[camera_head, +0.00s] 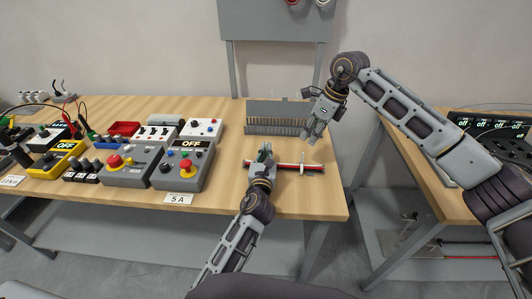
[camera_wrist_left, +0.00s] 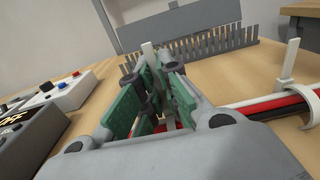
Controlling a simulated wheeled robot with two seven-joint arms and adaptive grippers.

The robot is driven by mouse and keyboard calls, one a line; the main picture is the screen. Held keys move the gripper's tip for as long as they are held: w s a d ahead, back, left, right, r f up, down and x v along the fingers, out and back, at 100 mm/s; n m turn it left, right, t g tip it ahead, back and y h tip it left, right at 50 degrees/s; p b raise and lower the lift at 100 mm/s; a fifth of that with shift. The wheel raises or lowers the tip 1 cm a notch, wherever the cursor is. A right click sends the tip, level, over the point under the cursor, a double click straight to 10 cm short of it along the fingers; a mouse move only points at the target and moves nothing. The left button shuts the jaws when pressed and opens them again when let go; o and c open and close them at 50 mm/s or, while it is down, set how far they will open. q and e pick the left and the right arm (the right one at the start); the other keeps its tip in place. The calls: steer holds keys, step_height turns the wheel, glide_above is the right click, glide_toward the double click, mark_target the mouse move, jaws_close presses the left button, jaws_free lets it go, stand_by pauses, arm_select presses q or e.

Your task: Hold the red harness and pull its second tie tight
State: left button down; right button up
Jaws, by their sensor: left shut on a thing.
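The red harness (camera_head: 288,165), a bundle of red, black and white wires, lies across the right part of the wooden table. My left gripper (camera_head: 265,154) is shut on its left part. In the left wrist view the green finger pads (camera_wrist_left: 150,100) hide the gripped stretch, and the harness (camera_wrist_left: 290,103) runs out to the right. A white tie (camera_wrist_left: 287,75) is around the harness right of the gripper, its tail standing up. Another white upright piece (camera_wrist_left: 148,52) shows behind the fingers. My right gripper (camera_head: 312,138) is above the table behind the harness, apart from it; its finger opening is unclear.
A grey comb-like rack (camera_head: 277,108) stands behind the harness. A grey control box with a red button and an OFF display (camera_head: 183,165) is left of my left gripper. The table's right edge is close to the harness. A second table (camera_head: 405,170) stands at right.

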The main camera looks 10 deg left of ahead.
mark_target(303, 154)
steer(key=shift+d+f+n+g, duration=0.15)
steer(key=shift+n, duration=0.7)
steer(key=shift+d+f+n+g, duration=0.1)
steer(key=shift+n, duration=0.8)
steer(key=shift+d+f+n+g, duration=0.15)
steer(key=shift+n, duration=0.7)
steer(key=shift+f, duration=0.15)
steer(key=shift+x, duration=4.2)
steer(key=shift+a, duration=0.15)
jaws_close()
